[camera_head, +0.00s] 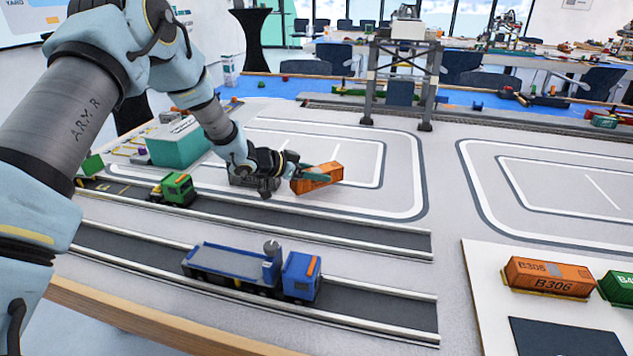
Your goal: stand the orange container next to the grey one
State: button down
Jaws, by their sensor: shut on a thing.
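My gripper (318,172) is shut on an orange container (322,181), with a teal finger across its near side. The container is over or on the white-lined yard at mid-left; I cannot tell whether it touches the surface. A dark grey block (262,186), which looks like the grey container, sits just left of it. My gripper and wrist hide its upper part. The two look close together, and any gap between them is hard to see.
A second orange container (548,277), marked B306, and a green one (620,288) stand on a white board at the right. A blue truck (255,268) and a green truck (175,190) stand on the dark lanes. A grey gantry crane (402,80) stands behind. The right yard is clear.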

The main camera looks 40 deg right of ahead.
jog(key=shift+f, duration=1.4)
jog(key=shift+f, duration=0.15)
jog(key=shift+c, duration=1.1)
grip_release()
